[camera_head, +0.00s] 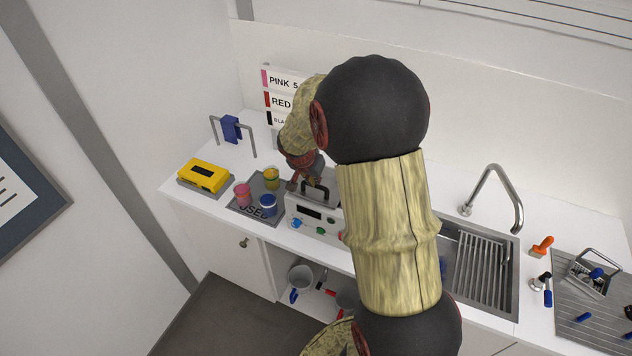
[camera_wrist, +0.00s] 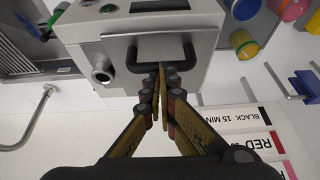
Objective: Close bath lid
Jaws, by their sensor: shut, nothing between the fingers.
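The bath is a pale grey box (camera_head: 306,211) on the counter, with a dark display and coloured knobs on its front. Its grey lid (camera_wrist: 118,45) carries a black bar handle (camera_wrist: 134,58), which also shows in the head view (camera_head: 316,188). My gripper (camera_wrist: 161,68) is shut and empty, its fingertips right at the handle's bar. I cannot tell whether they touch it. The lid's exact angle is unclear, and my arm hides the right part of the bath in the head view.
Left of the bath, pink (camera_head: 243,194), yellow (camera_head: 271,178) and blue (camera_head: 267,206) jars stand on a dark mat. A yellow box (camera_head: 203,175) lies further left. Label signs (camera_head: 283,80) stand behind. A sink (camera_head: 480,270) with a tall tap (camera_head: 494,172) is at right.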

